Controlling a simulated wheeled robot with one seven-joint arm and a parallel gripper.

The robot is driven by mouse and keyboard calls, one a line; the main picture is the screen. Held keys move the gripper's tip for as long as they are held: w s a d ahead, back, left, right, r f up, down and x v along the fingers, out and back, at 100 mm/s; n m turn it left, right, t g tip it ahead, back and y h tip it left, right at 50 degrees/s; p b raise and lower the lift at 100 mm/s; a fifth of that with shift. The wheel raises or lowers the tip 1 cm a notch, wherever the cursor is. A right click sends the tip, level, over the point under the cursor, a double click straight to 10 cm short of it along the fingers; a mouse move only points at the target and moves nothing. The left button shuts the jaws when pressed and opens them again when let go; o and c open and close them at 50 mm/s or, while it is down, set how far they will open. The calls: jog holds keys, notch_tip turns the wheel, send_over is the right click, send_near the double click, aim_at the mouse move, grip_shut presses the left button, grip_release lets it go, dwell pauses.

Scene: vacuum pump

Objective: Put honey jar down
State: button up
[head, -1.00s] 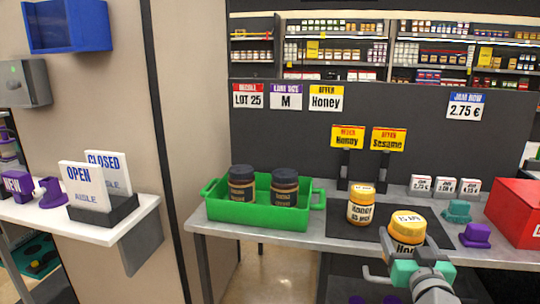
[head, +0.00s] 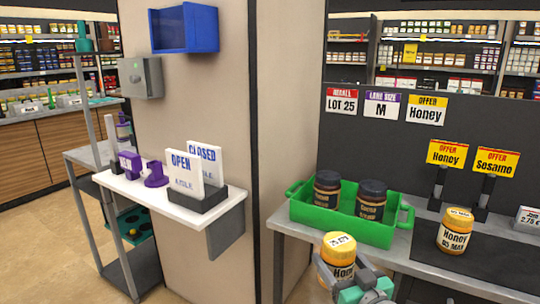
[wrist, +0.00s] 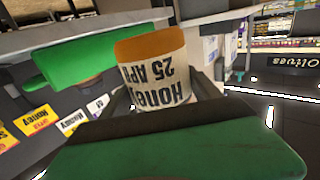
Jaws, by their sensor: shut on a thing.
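A honey jar (head: 338,255) with a yellow lid and a white label is held in my gripper (head: 342,278), in front of the counter's front edge in the head view. The same jar (wrist: 158,72) fills the middle of the wrist view, its label upside down and reading "Honey 25 APR". My gripper is shut on it; the fingers are partly hidden by the jar and the green gripper body. A second honey jar (head: 455,231) stands upright on the dark mat (head: 433,246) on the counter, to the right and apart from my gripper.
A green crate (head: 345,226) with two dark jars stands on the counter (head: 277,224). A white shelf (head: 135,191) with OPEN and CLOSED signs (head: 190,176) is at left. A blue bin (head: 185,29) and grey box (head: 140,77) hang on the wall. Floor shows at left.

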aim_at(336, 239)
jog(key=r+p, duration=0.1)
jog(key=p, duration=0.2)
jog(key=w+r+p, duration=0.1)
jog(key=r+p, duration=0.1)
jog(key=p, duration=0.1)
jog(key=r+p, duration=0.1)
jog(key=p, duration=0.2)
jog(key=shift+w+d+r+p, duration=0.1)
jog(key=shift+w+r+p, duration=0.1)
jog(key=shift+w+p, duration=0.2)
jog(key=p, duration=0.4)
jog(key=shift+w+r, duration=0.2)
jog(key=shift+w, duration=0.05)
jog(key=shift+f+p, duration=0.3)
jog(key=shift+f, duration=0.25)
